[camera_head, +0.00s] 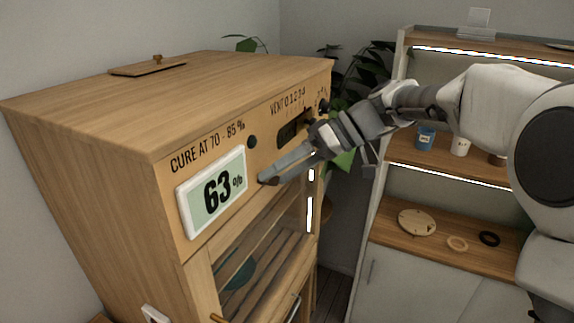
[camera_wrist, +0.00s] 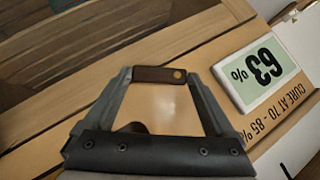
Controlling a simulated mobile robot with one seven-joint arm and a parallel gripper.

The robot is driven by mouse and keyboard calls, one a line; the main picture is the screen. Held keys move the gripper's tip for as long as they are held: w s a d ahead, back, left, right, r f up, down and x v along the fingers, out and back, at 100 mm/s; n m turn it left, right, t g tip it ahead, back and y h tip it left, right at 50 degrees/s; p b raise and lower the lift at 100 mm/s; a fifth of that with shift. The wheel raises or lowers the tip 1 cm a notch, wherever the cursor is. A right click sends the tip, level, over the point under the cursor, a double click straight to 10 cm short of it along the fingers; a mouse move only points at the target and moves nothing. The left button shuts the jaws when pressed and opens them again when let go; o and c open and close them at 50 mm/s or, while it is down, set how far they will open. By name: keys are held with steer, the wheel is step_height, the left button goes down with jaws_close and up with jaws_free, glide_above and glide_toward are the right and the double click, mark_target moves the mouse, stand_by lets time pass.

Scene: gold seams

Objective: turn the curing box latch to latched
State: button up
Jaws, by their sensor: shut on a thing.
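The curing box (camera_head: 110,120) is a wooden cabinet with a slatted glass-front door below its front panel. A white-framed display (camera_head: 211,193) reads 63%; it also shows upside down in the wrist view (camera_wrist: 262,70). The latch is a short dark brown bar with a brass pivot, seen between my fingertips in the wrist view (camera_wrist: 157,75). It lies roughly level across that picture, near the panel's edge by the door. My gripper (camera_head: 270,180) is at the panel just right of the display, with one finger at each end of the latch. In the head view my fingers mostly hide the latch.
A dark slot (camera_head: 292,131) and knobs sit under the vent lettering, close to my wrist. A lit shelf unit (camera_head: 400,150) with cups and round pieces stands at the right. Plants (camera_head: 352,85) stand behind. A lidded opening (camera_head: 148,67) is on the box top.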

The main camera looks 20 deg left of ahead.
steer(key=m+g+y, duration=0.1)
steer(key=g, duration=0.1)
steer(key=f+m+g+p, duration=0.1)
steer(key=g, duration=0.1)
steer(key=shift+f+m+y, duration=0.15)
steer(key=shift+m+y, duration=0.15)
steer(key=shift+y, duration=0.1)
steer(key=m+g+y, duration=0.1)
steer(key=s+f+m+g+y, duration=0.1)
steer(key=m+g, duration=0.1)
steer(key=shift+m, duration=0.3)
stand_by(0.3)
steer(key=o, duration=1.1)
steer(key=shift+a+f, duration=0.1)
steer(key=shift+c, duration=0.2)
steer(key=shift+w, duration=0.1)
steer(key=b+v, duration=0.2)
steer(key=v, duration=1.5)
steer(key=shift+d+f+b, duration=0.2)
steer(key=shift+d+b, duration=0.05)
steer(key=shift+b, duration=0.1)
